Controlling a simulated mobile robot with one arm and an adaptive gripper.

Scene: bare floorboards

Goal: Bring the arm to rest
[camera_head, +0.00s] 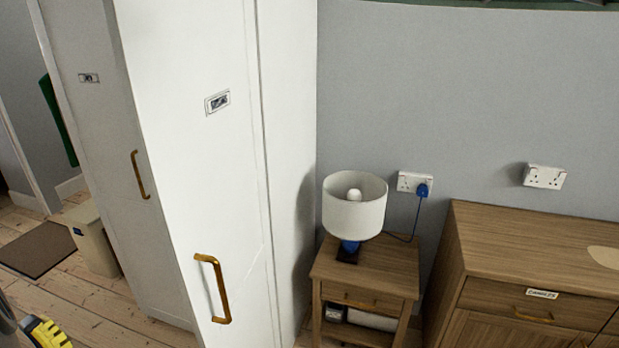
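At the bottom left corner a yellow and black ribbed part (46,332) shows, cut off by the lower edge of the view. A dark grey rounded piece shows just left of it at the frame edge. These may be the end of my arm, but too little shows to be sure. No fingertips can be made out, and I cannot see whether anything is held.
A tall white wardrobe (190,150) with brass handles stands close by. A small wooden bedside table (390,266) carries a white lamp (354,212). A wooden drawer cabinet (530,245) is at right. A beige bin (90,240) and brown mat (38,249) lie left.

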